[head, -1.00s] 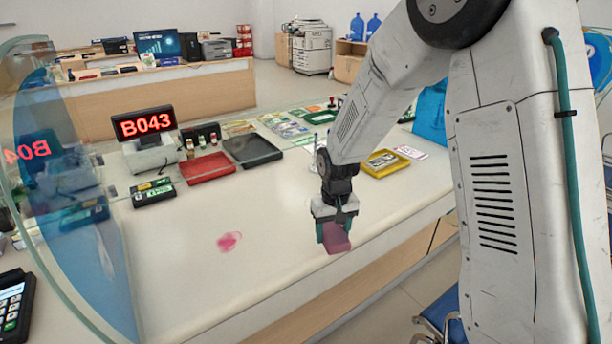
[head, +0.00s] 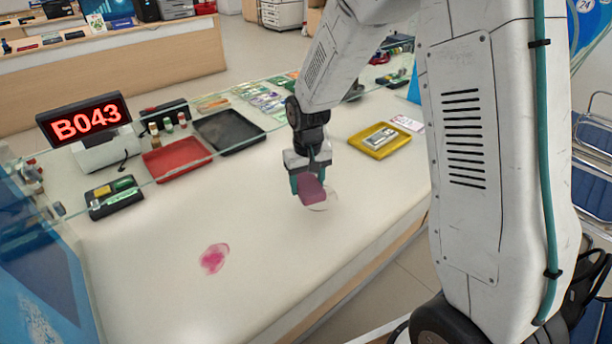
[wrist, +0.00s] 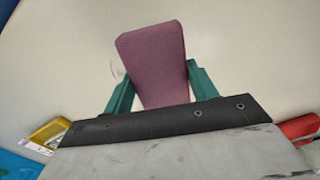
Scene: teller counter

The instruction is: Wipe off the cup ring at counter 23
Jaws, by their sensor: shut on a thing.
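My gripper (head: 308,178) is shut on a mauve sponge-like block (head: 312,190), low over the counter (head: 255,215). In the wrist view the block (wrist: 152,62) sits between the two teal fingers (wrist: 160,88). A faint brownish cup ring (head: 331,201) shows on the counter just right of the block, partly hidden by it. A short faint arc of it (wrist: 117,73) shows left of the block in the wrist view. I cannot tell whether the block touches the counter. A pink smear (head: 214,258) lies apart, to the left and nearer me.
A yellow tray (head: 380,153) stands right of my gripper. A red tray (head: 176,170) and a black tray (head: 228,144) stand behind left. The B043 display (head: 85,118) and a glass screen are at the left. The counter around the smear is clear.

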